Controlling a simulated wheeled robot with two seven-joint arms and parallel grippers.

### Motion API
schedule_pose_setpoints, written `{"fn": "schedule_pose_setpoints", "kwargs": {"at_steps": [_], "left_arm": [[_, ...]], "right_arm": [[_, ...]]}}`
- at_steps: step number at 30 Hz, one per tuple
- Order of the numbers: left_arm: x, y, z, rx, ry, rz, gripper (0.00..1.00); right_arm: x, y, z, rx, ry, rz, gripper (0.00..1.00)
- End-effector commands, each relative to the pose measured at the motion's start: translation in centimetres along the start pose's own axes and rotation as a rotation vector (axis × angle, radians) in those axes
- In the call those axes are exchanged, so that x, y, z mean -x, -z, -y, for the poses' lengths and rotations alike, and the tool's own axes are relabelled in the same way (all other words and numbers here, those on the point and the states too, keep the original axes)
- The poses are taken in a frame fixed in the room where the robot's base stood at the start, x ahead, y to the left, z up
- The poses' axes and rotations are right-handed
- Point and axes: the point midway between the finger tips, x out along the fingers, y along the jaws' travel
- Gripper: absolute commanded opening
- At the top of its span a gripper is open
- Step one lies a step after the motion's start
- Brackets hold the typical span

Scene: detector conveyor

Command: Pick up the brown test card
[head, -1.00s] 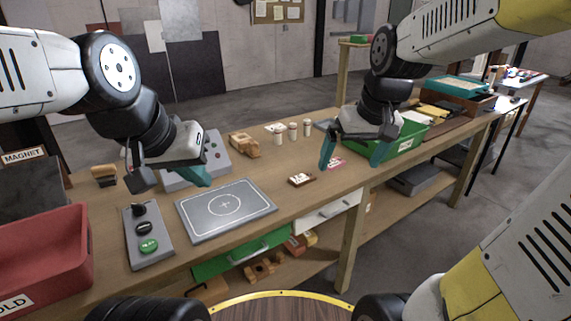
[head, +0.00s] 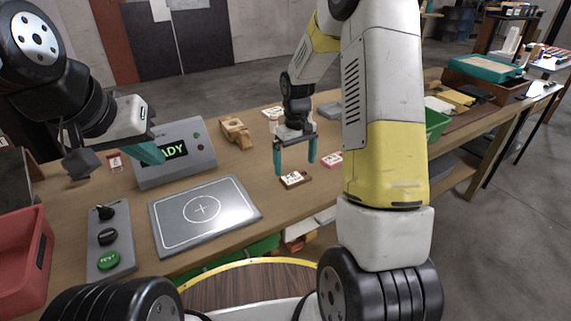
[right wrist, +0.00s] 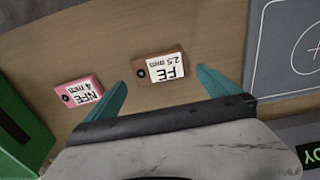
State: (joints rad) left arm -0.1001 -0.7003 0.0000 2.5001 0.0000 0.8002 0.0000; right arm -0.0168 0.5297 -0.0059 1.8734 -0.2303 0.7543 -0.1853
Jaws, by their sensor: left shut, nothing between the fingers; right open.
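The brown test card (head: 295,179) lies flat on the wooden bench, right of the grey plate. In the right wrist view the brown card (right wrist: 147,73) shows a white label reading FE 2.5 mm and lies beyond the fingertips, between their lines. My right gripper (head: 295,168) is open and empty, just above and behind the card, fingers pointing down; its fingertips also show in the right wrist view (right wrist: 160,78). My left gripper (head: 150,150) is shut and empty in front of the READY display box, at the left.
A pink card (head: 331,159) labelled NFE 4 mm lies close right of the brown one. The grey plate (head: 160,240) with a circle and cross lies left. A green bin (head: 437,122) stands right, partly behind my arm. A red bin (head: 40,270) is far left.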

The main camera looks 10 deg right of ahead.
Motion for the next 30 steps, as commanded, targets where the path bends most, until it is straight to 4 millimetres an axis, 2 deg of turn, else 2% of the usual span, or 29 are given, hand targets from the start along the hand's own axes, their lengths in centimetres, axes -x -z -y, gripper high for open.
{"fn": "schedule_pose_setpoints", "kwargs": {"at_steps": [6,9,17,20,26,30], "left_arm": [[0.0,0.0,0.0,0.0,0.0,0.0,0.0],[0.0,0.0,0.0,0.0,0.0,0.0,0.0],[0.0,0.0,0.0,0.0,0.0,0.0,0.0],[0.0,0.0,0.0,0.0,0.0,0.0,0.0],[0.0,0.0,0.0,0.0,0.0,0.0,0.0],[0.0,0.0,0.0,0.0,0.0,0.0,0.0]], "right_arm": [[-3.4,-0.2,-0.1,0.0,0.0,0.002,1.0],[-4.4,-0.2,-0.1,0.0,0.0,0.002,1.0],[-4.7,-0.2,-0.2,-0.001,-0.001,-0.001,1.0],[-4.7,-0.2,-0.2,-0.001,-0.001,-0.001,0.84],[-4.7,-0.2,-0.1,-0.001,0.0,-0.001,0.45],[-4.6,-0.1,-0.1,-0.001,0.0,-0.001,0.43]]}}
